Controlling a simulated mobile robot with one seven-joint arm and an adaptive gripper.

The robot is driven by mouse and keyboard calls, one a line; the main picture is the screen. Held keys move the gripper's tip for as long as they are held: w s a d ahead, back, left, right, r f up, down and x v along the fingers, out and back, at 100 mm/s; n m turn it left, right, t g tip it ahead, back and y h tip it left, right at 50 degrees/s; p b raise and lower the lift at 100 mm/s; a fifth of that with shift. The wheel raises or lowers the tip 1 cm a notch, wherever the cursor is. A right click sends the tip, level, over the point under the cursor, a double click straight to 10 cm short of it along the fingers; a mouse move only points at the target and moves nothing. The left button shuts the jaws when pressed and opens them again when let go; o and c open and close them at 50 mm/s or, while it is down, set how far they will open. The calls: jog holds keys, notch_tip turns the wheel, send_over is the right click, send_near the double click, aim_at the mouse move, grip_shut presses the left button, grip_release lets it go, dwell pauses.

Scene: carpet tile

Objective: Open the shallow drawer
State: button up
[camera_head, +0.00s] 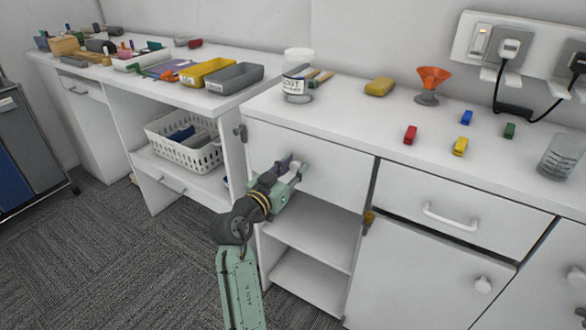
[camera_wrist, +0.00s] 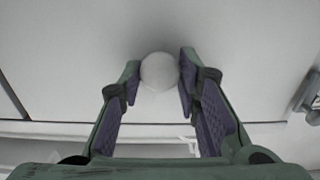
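My gripper (camera_head: 297,171) is at the white front panel (camera_head: 330,170) above the open shelves of the right-hand cabinet. In the wrist view its two fingers (camera_wrist: 160,75) stand apart, with a round white knob (camera_wrist: 159,72) between their tips. The gaps at the knob are very small; I cannot tell whether the fingers touch it. In the head view the gripper hides the knob. To the right, a white drawer front (camera_head: 400,195) with a bar handle (camera_head: 450,216) looks shut. The frames do not show which front is the shallow drawer.
Below the panel are open shelves (camera_head: 305,240). A desk with a basket (camera_head: 190,150) stands left.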

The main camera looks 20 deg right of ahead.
grip_shut()
dwell(0.5)
